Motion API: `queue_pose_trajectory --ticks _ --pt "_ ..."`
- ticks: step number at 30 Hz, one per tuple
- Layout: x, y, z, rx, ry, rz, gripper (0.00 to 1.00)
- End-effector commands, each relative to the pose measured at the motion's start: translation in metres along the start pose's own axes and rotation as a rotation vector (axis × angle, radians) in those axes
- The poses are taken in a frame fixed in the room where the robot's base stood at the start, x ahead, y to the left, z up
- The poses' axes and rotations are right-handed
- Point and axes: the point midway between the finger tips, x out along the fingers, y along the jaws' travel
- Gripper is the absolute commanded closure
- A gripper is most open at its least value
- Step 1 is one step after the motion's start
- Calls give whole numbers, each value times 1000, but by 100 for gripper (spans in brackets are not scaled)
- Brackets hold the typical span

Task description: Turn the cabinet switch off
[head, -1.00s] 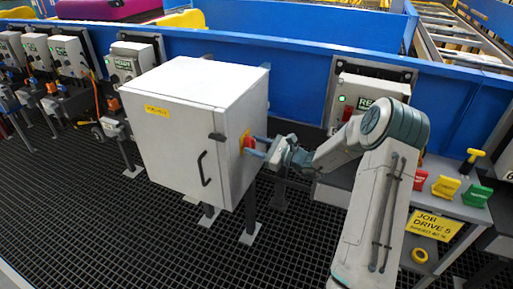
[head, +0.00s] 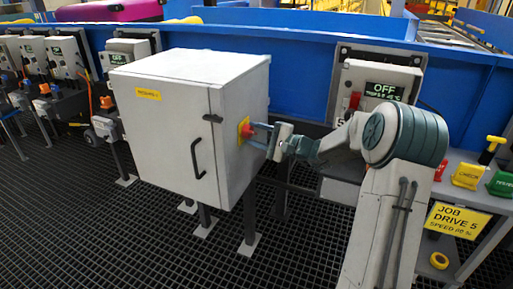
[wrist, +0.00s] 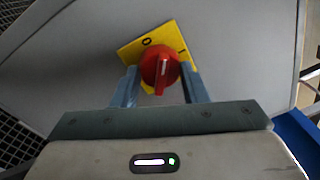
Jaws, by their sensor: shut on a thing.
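The grey-white cabinet (head: 165,125) stands left of centre in the head view, its door closed. The switch is a red rotary knob (wrist: 160,66) on a yellow plate (wrist: 133,50) on the cabinet's right side. It also shows small in the head view, red knob (head: 247,130). The plate carries an O and an I mark. The knob's white line runs roughly up and down in the wrist view; which mark it selects is hard to tell. My gripper (wrist: 160,84) is shut on the knob, one finger on each side. It reaches the switch from the right in the head view (head: 257,135).
A drive box (head: 380,85) behind my arm displays OFF. Several similar boxes stand at the left, with OFF on the readable displays. A blue conveyor wall (head: 290,68) runs behind. At right are coloured handles and a yellow JOB DRIVE 5 sign (head: 458,221). Dark grating floor lies in front.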

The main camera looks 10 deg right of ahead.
Motion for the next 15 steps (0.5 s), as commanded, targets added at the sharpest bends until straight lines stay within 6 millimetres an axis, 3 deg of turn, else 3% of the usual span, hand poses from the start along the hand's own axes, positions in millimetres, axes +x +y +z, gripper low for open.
queue_pose_trajectory --ticks 1,15 --pt "-1 9 -3 -48 -4 0 83" --pt "-1 6 -3 -447 -33 -5 83"
